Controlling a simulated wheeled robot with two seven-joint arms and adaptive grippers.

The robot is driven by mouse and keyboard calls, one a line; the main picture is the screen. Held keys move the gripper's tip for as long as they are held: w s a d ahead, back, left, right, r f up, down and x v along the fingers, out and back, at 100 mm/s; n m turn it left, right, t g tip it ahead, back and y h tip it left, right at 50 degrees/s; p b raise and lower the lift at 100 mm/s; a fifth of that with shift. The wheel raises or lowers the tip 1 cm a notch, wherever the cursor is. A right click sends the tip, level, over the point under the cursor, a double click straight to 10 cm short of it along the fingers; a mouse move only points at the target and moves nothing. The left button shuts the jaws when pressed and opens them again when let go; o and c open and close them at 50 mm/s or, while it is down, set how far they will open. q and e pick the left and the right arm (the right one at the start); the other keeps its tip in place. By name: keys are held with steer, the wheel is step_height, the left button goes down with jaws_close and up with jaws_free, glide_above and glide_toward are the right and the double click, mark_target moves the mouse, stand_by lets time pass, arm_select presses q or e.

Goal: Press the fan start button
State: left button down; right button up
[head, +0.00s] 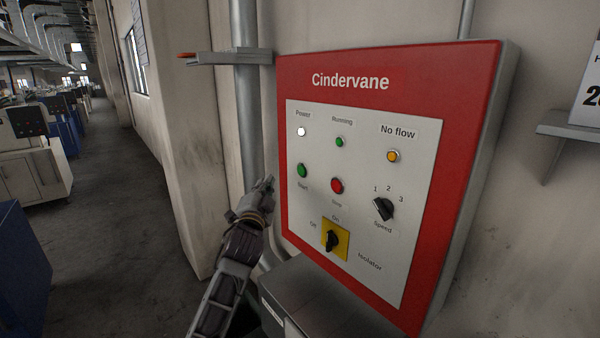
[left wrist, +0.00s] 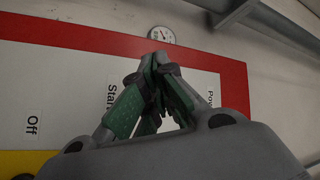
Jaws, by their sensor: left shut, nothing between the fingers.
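The red Cindervane control panel (head: 390,62) is on the wall in the head view, with a white face plate. The green Start button (head: 302,170) is at the left of the plate, below the white Power lamp (head: 301,131). The red button (head: 337,185) is to its right. My left gripper (head: 267,184) is shut and empty, just left of the panel's edge and a little lower than the Start button. In the left wrist view my shut fingers (left wrist: 158,62) point over the plate and hide the Start button; its label (left wrist: 110,96) shows beside them. My right gripper is not in view.
The yellow isolator switch (head: 335,239) and black speed knob (head: 384,209) are on the same plate. A vertical pipe (head: 246,110) with a bracket (head: 222,58) is left of the panel. A grey box (head: 315,300) stands below. The aisle at left is open.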

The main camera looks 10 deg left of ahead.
arm_select(q)
steer(key=w+d+b, duration=0.2)
steer(key=w+d, duration=0.3)
steer(key=w, duration=0.1)
steer(key=shift+w, duration=0.25)
stand_by(0.3)
steer(key=shift+w+d+b, duration=0.35)
steer(key=shift+w+d, duration=0.25)
steer(key=shift+w, duration=0.05)
stand_by(3.0)
steer(key=shift+s+a, duration=0.1)
steer(key=shift+s+a+p, duration=0.45)
steer(key=shift+s, duration=0.1)
steer(key=shift+s+a, duration=0.1)
stand_by(0.5)
steer(key=shift+s+a+p, duration=0.5)
steer(key=shift+s+a, duration=0.25)
steer(key=shift+s, duration=0.2)
steer(key=shift+s+a+p, duration=0.5)
steer(key=shift+s+a, duration=0.2)
steer(key=shift+s, duration=0.25)
